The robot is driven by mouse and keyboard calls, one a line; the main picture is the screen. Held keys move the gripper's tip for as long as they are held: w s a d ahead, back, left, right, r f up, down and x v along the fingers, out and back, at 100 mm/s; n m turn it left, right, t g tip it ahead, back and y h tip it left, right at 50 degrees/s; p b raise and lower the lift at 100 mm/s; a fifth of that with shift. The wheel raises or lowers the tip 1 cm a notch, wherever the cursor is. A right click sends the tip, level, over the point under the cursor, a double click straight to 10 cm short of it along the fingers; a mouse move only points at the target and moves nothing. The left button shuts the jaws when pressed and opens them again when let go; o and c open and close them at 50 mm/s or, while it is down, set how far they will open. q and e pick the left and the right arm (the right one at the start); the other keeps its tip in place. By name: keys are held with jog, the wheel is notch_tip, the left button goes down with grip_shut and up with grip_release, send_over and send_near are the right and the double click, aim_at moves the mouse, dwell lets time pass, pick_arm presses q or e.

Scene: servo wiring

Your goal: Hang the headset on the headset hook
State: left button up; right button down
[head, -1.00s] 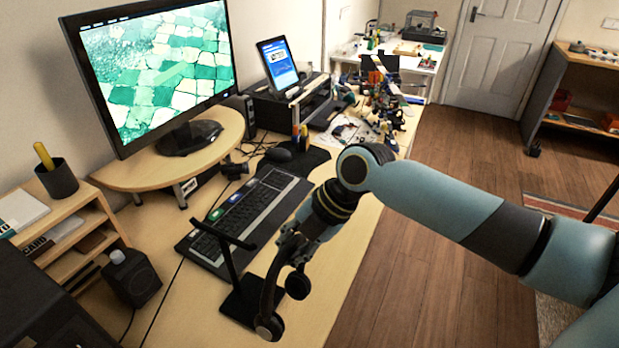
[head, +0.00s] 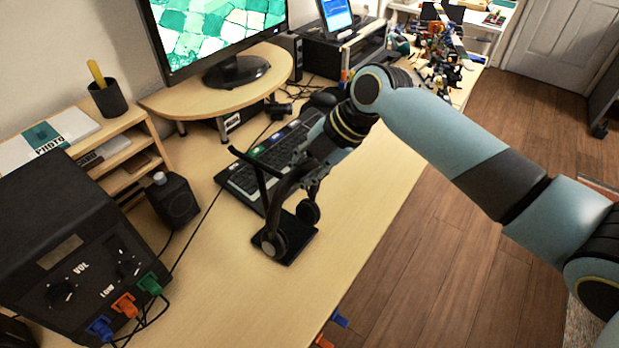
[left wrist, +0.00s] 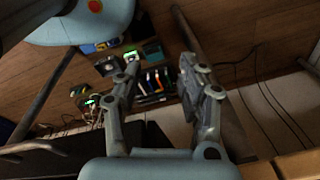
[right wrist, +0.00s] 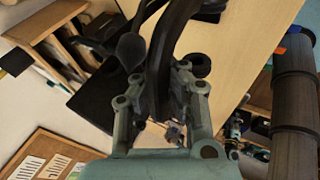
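The black headset (head: 282,198) hangs upright from my right gripper (head: 313,178), its ear cups low over the base of the headset hook. The hook is a black stand (head: 264,185) with a thin post, a top bar and a flat base on the desk. The headband looks close beside the post; I cannot tell whether they touch. In the right wrist view the fingers (right wrist: 160,85) close around the dark headband (right wrist: 163,62), one finger on each side. My left gripper (left wrist: 158,75) is open and empty, away from the desk top, and is out of the head view.
A keyboard (head: 280,150) lies just behind the stand. A small speaker (head: 174,200) and a black VOL box (head: 75,250) with coloured plugs stand left. The monitor (head: 215,35) sits on a riser at the back. Bare desk (head: 230,290) lies in front.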

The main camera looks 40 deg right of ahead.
pick_arm(q)
jog(key=shift+s+f+b, duration=0.15)
jog(key=shift+f+b, duration=0.6)
jog(key=shift+f, duration=0.1)
jog(key=shift+s+f+b, duration=0.1)
jog(key=shift+f+b, duration=0.65)
jog(key=shift+f, duration=0.05)
pick_arm(e)
jog(key=shift+w+a+f, duration=0.25)
jog(key=shift+w+f, duration=0.05)
jog(key=shift+w, duration=0.45)
jog(key=shift+w+a+f, duration=0.25)
jog(key=shift+w, duration=0.45)
jog(key=shift+w+a+f, duration=0.25)
jog(key=shift+w+f, duration=0.05)
jog(key=shift+w, duration=0.45)
